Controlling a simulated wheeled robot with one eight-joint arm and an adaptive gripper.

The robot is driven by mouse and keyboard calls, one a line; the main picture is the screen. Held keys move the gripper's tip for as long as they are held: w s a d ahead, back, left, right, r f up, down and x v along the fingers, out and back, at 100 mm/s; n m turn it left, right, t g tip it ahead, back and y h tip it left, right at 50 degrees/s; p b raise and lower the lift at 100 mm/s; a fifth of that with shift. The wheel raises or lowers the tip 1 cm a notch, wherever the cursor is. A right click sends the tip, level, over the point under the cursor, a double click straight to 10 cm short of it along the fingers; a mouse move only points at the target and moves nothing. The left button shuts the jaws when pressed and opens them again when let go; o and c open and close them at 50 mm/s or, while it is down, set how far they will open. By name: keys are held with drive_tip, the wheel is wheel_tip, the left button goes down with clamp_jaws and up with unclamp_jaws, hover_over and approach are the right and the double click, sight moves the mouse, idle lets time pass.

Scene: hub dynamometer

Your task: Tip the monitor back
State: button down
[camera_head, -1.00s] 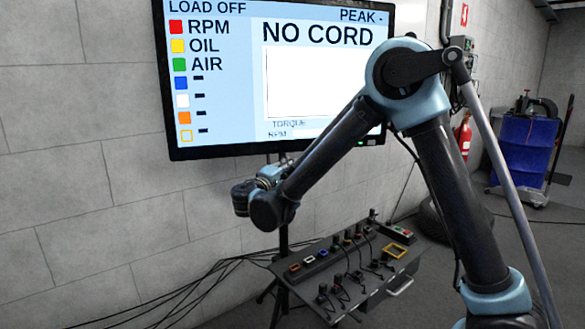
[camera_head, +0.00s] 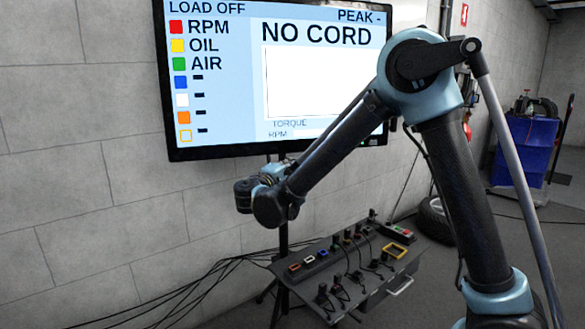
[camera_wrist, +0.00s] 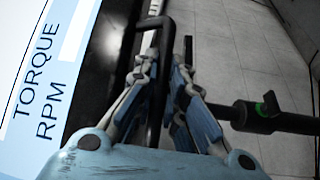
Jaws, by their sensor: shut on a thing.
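The monitor (camera_head: 225,150) is a wide black-framed screen on a dark stand against the wall. Its screen reads LOAD OFF and NO CORD. In the wrist view its screen (camera_wrist: 40,90) fills the left side, showing TORQUE and RPM. A black bent-bar handle (camera_wrist: 159,115) runs beside the monitor's lower edge. My gripper (camera_wrist: 167,68) is shut on this handle, with the bar between its blue-grey fingers. In the head view my wrist is below the monitor's lower edge, and the fingers cannot be made out there.
A small console (camera_head: 350,285) with several coloured sockets and plugs stands below the monitor. Black cables (camera_head: 180,300) trail along the floor at left. A blue cart (camera_head: 523,150) stands far right.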

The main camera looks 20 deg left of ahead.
drive_tip(key=shift+s+d+r+n+g, duration=0.2)
drive_tip(key=shift+s+d+n+g, duration=0.15)
drive_tip(key=shift+s+d, duration=0.6)
drive_tip(key=shift+s+a, duration=0.1)
drive_tip(key=shift+s, duration=0.05)
drive_tip(key=c, duration=1.9)
unclamp_jaws()
drive_tip(key=shift+s, duration=0.1)
drive_tip(key=s, duration=0.7)
drive_tip(key=s+a, duration=0.1)
drive_tip(key=s, duration=0.3)
drive_tip(key=shift+s+a+f, duration=0.1)
drive_tip(key=shift+s, duration=0.25)
